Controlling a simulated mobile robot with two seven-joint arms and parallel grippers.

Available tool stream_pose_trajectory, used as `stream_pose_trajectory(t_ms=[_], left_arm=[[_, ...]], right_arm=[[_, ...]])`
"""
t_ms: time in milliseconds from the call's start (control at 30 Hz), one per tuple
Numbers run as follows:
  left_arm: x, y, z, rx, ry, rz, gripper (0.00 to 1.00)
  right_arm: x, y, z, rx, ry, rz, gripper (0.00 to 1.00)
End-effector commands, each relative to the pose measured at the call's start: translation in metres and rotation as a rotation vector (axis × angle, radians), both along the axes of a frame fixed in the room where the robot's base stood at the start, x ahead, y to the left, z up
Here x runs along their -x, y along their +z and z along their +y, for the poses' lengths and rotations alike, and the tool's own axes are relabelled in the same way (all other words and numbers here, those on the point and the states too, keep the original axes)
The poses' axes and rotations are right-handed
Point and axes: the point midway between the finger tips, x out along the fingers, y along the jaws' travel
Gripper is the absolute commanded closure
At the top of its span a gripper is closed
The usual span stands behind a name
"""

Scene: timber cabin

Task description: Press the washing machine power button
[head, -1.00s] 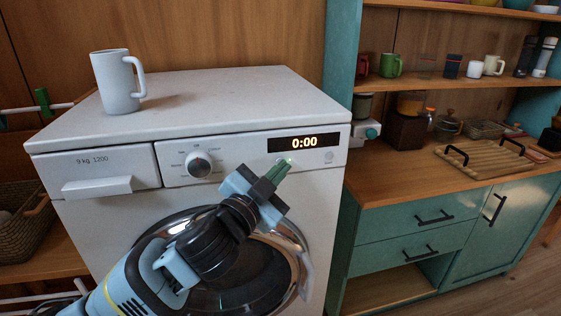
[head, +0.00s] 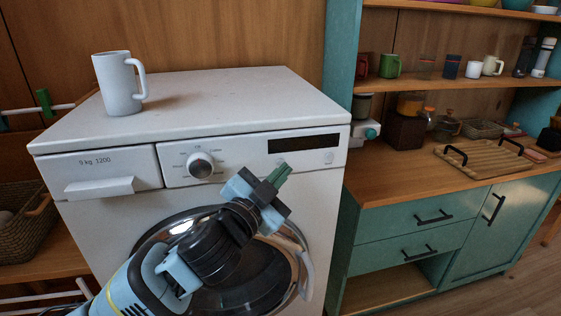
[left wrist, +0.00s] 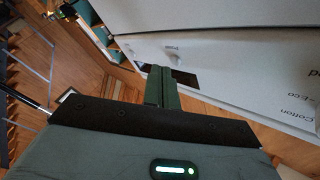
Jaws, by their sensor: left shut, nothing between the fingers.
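The white washing machine (head: 110,215) stands with its control panel facing me. Its display (head: 303,143) is dark. A dial (head: 200,164) is left of the display, and a small round button (head: 328,157) is below the display's right end. My left gripper (head: 284,170) is shut and empty, its green fingertips just below the display's left part. A second button spot there is mostly covered by the fingertips. In the left wrist view, the shut fingers (left wrist: 162,86) point at the white panel (left wrist: 225,60). I cannot tell whether they touch it. My right gripper is not in view.
A white mug (head: 118,84) stands on the machine's top at the left. A wicker basket (head: 22,225) is on the left. A teal cabinet (head: 415,225) with a wooden tray (head: 485,158) stands close on the right.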

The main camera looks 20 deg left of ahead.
Motion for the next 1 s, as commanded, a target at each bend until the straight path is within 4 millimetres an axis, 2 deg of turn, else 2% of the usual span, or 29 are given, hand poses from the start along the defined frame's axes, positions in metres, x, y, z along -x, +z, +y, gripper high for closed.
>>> stream_pose_trajectory(t_ms=[367, 1000], left_arm=[[0.003, 0.000, -0.002, 0.000, 0.000, 0.000, 1.00], [0.047, 0.002, -0.031, 0.001, 0.000, -0.001, 1.00]], right_arm=[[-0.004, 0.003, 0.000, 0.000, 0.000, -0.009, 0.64], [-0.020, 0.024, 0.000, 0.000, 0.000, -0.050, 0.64]])
